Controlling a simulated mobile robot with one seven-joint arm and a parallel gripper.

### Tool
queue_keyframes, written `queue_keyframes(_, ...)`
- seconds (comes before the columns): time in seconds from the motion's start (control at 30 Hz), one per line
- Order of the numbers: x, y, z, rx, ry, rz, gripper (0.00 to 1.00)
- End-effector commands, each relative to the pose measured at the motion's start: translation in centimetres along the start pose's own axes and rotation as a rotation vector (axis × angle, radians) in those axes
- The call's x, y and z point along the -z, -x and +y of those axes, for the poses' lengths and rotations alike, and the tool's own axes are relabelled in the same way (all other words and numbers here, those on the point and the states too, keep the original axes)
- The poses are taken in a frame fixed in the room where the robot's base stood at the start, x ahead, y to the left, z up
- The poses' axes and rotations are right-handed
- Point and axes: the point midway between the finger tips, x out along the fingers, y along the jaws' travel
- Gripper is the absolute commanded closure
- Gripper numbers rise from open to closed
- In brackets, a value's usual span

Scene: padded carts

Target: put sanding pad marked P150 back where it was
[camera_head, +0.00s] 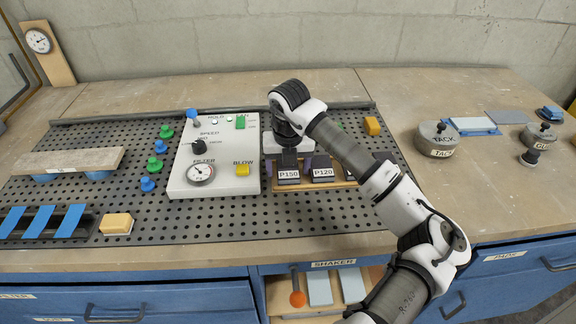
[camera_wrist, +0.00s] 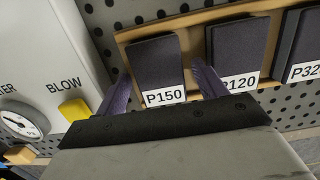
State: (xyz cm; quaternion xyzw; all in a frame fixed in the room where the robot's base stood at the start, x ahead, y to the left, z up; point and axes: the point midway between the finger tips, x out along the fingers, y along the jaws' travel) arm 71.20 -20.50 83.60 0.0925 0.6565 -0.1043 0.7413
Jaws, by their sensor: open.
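The dark sanding pad marked P150 (camera_head: 289,176) stands in the left place of a wooden rack (camera_head: 331,186), beside the pad marked P120 (camera_head: 323,174). In the wrist view the P150 pad (camera_wrist: 158,66) lies between the two purple fingers of my gripper (camera_wrist: 162,85). My gripper (camera_head: 289,163) is open, with one finger at the pad's left side and the other between it and P120 (camera_wrist: 236,50). I cannot tell whether the fingers touch the pad. My wrist and hand hide the rack's back part in the head view.
Right of P120 stands a pad marked P320 (camera_wrist: 302,48), partly hidden by my arm in the head view. A white control box (camera_head: 212,160) with a yellow BLOW button (camera_head: 242,170) is close on the left. The perforated board (camera_head: 300,222) in front of the rack is clear.

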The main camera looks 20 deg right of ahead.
Motion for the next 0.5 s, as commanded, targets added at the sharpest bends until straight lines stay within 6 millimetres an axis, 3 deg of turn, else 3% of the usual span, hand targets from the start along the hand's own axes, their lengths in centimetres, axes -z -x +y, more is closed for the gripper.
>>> queue_keyframes(0.27, -0.1, 0.7, 0.0, 0.000, 0.000, -0.001, 0.29)
queue_keyframes(0.5, -0.1, 5.1, 0.0, 0.004, 0.001, -0.005, 0.29)
